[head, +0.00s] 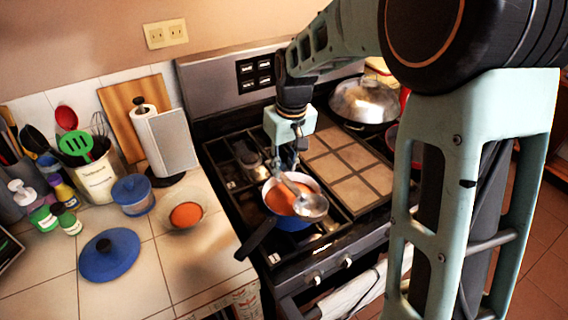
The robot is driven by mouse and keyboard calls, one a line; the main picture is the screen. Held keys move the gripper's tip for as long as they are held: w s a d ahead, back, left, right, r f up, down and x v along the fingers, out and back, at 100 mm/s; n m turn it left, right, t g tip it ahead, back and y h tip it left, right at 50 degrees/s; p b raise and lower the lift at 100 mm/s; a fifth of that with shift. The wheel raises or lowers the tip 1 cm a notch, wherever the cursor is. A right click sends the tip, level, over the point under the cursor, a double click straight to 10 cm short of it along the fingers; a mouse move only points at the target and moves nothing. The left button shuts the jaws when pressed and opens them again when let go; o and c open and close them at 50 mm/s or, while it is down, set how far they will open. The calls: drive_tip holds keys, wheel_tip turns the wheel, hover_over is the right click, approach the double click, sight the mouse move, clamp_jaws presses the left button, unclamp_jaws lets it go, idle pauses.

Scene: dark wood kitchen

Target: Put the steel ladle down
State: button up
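The steel ladle (313,207) is over the right side of a blue pot (291,223) of orange soup (281,199) on the stove. Its bowl overlaps the pot's rim in the head view; I cannot tell whether they touch. My gripper (285,169) is above the pot, pointing down, with its fingers closed around the upper end of the ladle's handle. The fingertips are small and partly hidden. The pot's black handle (255,240) points toward the front left.
A blue lid (109,254) and a bowl of orange soup (186,216) are on the tiled counter left of the stove. A paper towel holder (163,142) stands behind. A covered pan (364,101) is at the back right.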

sight(288, 181)
drive_tip(key=shift+o, duration=0.5)
drive_tip(key=shift+r, duration=0.1)
drive_tip(key=shift+r, duration=0.2)
wheel_tip(288, 181, up, 12)
drive_tip(key=s+d, duration=0.1)
drive_tip(key=shift+s+r+p, duration=0.25)
drive_tip(key=shift+s+p, duration=0.05)
drive_tip(key=shift+s, duration=0.05)
drive_tip(key=shift+f, duration=0.1)
